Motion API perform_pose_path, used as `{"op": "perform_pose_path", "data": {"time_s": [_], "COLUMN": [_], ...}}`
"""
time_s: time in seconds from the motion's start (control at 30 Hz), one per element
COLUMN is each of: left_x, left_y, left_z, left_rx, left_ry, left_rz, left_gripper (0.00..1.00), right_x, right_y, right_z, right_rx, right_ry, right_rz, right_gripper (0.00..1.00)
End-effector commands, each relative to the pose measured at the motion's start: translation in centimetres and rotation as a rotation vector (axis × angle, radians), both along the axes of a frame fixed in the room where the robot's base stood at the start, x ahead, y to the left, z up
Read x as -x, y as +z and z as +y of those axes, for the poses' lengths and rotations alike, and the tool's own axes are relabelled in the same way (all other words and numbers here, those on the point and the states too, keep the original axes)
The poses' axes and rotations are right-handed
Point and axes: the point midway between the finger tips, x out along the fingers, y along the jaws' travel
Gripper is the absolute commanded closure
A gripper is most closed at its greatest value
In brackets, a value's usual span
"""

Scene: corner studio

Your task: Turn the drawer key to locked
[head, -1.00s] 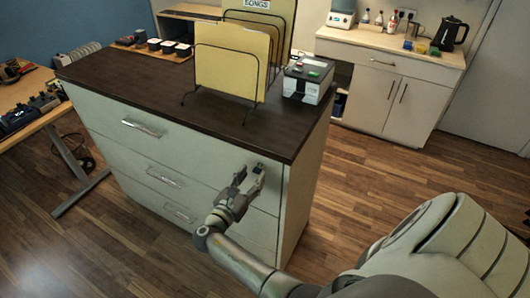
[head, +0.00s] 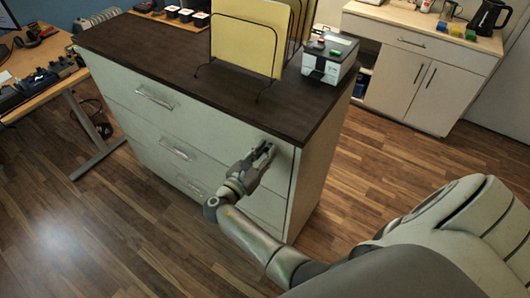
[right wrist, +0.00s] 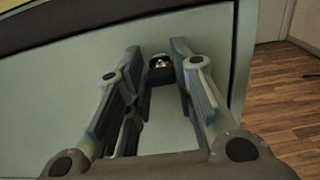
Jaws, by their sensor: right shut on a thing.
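The drawer cabinet (head: 200,125) is pale with a dark top, and its top drawer (head: 130,82) looks closed. My right gripper (head: 266,152) is at the upper right of its front. In the right wrist view the fingers (right wrist: 160,66) point at the drawer front, with a small dark lock piece with a shiny spot, likely the drawer key (right wrist: 160,62), between their tips. The gripper is shut on it. The key's exact angle is too small to tell, and in the head view the fingers hide it. My left gripper is out of view.
On the cabinet top stand a file rack with yellow folders (head: 248,45) and a small boxy device (head: 329,58). A desk (head: 45,75) is at the left. A white counter (head: 420,65) stands at the back right. The wooden floor between is clear.

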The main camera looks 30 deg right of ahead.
Motion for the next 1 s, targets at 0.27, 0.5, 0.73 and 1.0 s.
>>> {"op": "perform_pose_path", "data": {"time_s": [0.27, 0.5, 0.73, 1.0], "left_x": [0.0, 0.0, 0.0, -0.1], "left_y": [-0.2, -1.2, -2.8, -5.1], "left_z": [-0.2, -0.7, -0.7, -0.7], "left_rx": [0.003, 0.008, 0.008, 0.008], "left_ry": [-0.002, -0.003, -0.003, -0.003], "left_rz": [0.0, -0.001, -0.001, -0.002], "left_gripper": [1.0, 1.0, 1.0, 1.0], "right_x": [0.0, 0.0, 0.1, 0.2], "right_y": [-0.1, -0.2, -0.3, -0.4], "right_z": [-0.1, -0.2, -0.2, -0.2], "right_rx": [-0.007, -0.047, -0.119, -0.218], "right_ry": [-0.001, -0.001, -0.001, -0.003], "right_rz": [-0.019, -0.118, -0.297, -0.536], "right_gripper": [1.0, 1.0, 1.0, 1.0]}}
